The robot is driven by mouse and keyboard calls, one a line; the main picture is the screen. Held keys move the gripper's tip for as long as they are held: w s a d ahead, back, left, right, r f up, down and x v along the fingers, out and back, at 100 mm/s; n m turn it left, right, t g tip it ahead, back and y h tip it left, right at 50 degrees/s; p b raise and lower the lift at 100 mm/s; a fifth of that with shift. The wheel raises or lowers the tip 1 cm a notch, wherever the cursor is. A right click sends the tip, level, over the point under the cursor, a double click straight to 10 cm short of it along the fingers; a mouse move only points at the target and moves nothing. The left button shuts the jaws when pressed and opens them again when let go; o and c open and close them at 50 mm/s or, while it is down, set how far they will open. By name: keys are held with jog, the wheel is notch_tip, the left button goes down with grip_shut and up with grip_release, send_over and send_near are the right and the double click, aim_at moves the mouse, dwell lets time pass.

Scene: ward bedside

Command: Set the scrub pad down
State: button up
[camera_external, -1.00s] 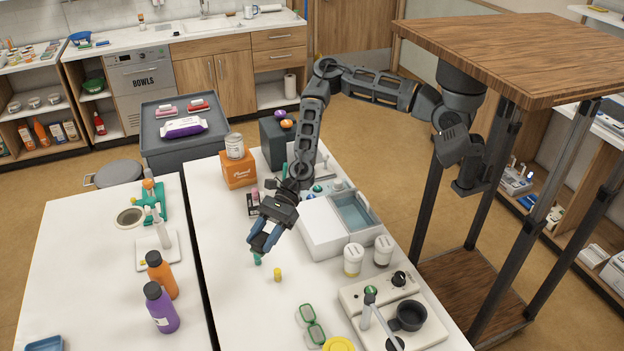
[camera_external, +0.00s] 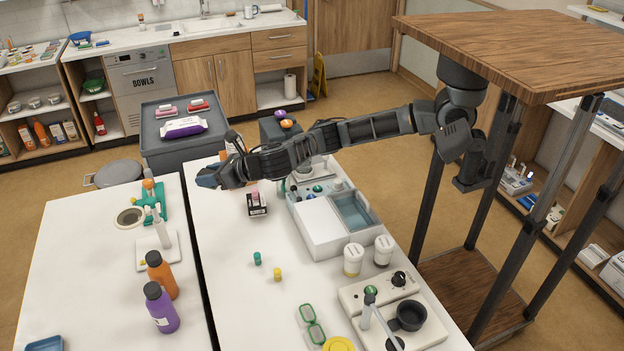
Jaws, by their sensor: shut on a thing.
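My gripper (camera_external: 209,177) is stretched out to the left, over the back left edge of the long white table (camera_external: 230,285). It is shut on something. Blue shows at its tip, but I cannot tell how much of that is the scrub pad and how much is the fingers. The pad's outline is not clear at this size. The gripper appears to be above the tabletop, near the gap between the two white tables.
A grey cart (camera_external: 152,152) with a purple-white pack (camera_external: 183,127) stands behind. The left table (camera_external: 90,270) holds orange (camera_external: 161,273) and purple (camera_external: 160,307) bottles. A blue-grey tray (camera_external: 356,211) and a small dark rack (camera_external: 257,208) are right of my gripper. The table's front left is mostly clear.

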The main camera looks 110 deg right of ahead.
jog(key=w+d+m+g+h, duration=0.1)
jog(key=w+d+f+m+g+h, duration=0.1)
jog(key=d, duration=0.1)
jog(key=shift+f+m, duration=0.15)
jog(key=shift+m, duration=0.25)
notch_tip(320, 180, down, 5)
jog(key=d+m+g+h, duration=0.2)
jog(key=m+g, duration=0.1)
jog(key=m+g+h+p, duration=0.1)
jog(key=m+g, duration=0.3)
jog(key=g, duration=0.1)
send_over(238, 241)
notch_tip(238, 241, down, 19)
jog(key=shift+f+b, duration=0.3)
jog(key=shift+f, duration=2)
jog(key=shift+f, duration=0.3)
jog(key=o, duration=1.1)
jog(key=shift+c, duration=0.2)
